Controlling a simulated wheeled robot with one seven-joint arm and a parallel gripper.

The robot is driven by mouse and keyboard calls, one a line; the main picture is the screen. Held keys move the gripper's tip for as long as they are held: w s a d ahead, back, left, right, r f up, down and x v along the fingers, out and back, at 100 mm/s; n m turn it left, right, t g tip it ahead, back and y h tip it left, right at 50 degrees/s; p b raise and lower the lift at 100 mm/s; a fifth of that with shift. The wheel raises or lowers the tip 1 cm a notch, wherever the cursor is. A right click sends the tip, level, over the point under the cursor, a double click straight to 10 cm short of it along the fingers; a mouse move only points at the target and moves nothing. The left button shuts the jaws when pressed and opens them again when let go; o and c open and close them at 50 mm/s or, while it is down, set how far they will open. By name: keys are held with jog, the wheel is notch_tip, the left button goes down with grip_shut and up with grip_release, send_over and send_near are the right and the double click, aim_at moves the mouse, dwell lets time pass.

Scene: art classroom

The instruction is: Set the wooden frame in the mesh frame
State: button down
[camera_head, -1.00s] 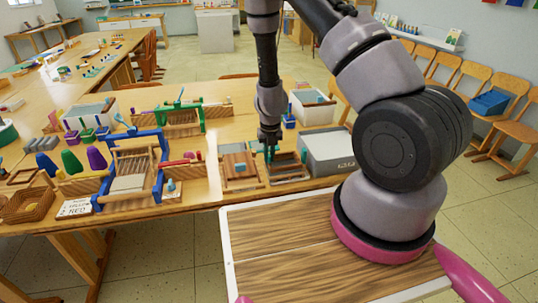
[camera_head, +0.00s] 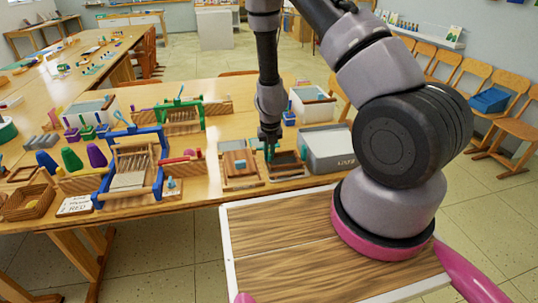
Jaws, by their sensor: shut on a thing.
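My gripper (camera_head: 270,154) points down over the front of the table and is shut on a small part of the wooden frame (camera_head: 286,158), near its left side. The frame is a dark brown rectangle. A teal piece shows at the fingertips. The mesh frame seems to be the flat rectangle (camera_head: 287,176) low at the front edge, under or just in front of the wooden frame. The two overlap in this view, so I cannot tell whether they touch. The fingertips are small and partly hidden.
A wooden board with a blue knob (camera_head: 240,164) lies just left. A grey box (camera_head: 328,148) stands close on the right. A blue loom (camera_head: 130,172) and a green loom (camera_head: 180,115) stand further left. My wooden-topped tray (camera_head: 285,250) is in front of the table.

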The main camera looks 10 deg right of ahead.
jog(key=shift+f, duration=0.55)
dwell(0.4)
jog(key=c, duration=0.8)
grip_release()
jog(key=shift+c, duration=0.2)
jog(key=r, duration=0.7)
jog(key=s+r, duration=0.1)
jog(key=r, duration=0.2)
jog(key=shift+s+r, duration=0.1)
jog(key=shift+r, duration=0.25)
